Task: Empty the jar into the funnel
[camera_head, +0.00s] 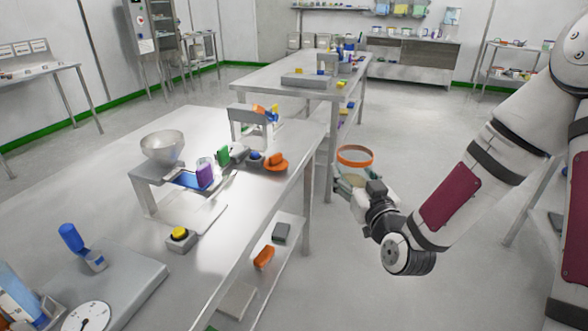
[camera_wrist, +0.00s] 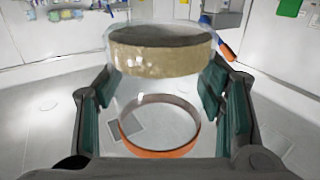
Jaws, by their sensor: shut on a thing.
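The jar (camera_head: 354,150) is clear with an orange rim and stands roughly upright in the head view, off the right side of the near table. My gripper (camera_head: 350,187) is shut around its lower part. In the wrist view the jar's beige contents (camera_wrist: 160,60) show between the green-padded fingers of my gripper (camera_wrist: 162,105), with the orange rim (camera_wrist: 160,150) nearer the bottom of the picture. The funnel (camera_head: 162,146) is a pale, wide bowl on a metal stand on the near table, left of and apart from the jar. Its inside is mostly hidden.
The near table (camera_head: 225,245) holds a yellow-topped button box (camera_head: 181,238), a purple item (camera_head: 205,173), an orange item (camera_head: 275,162) and a white frame (camera_head: 248,125) right of the funnel. A scale (camera_head: 85,315) is at front left. Open floor lies between table and arm.

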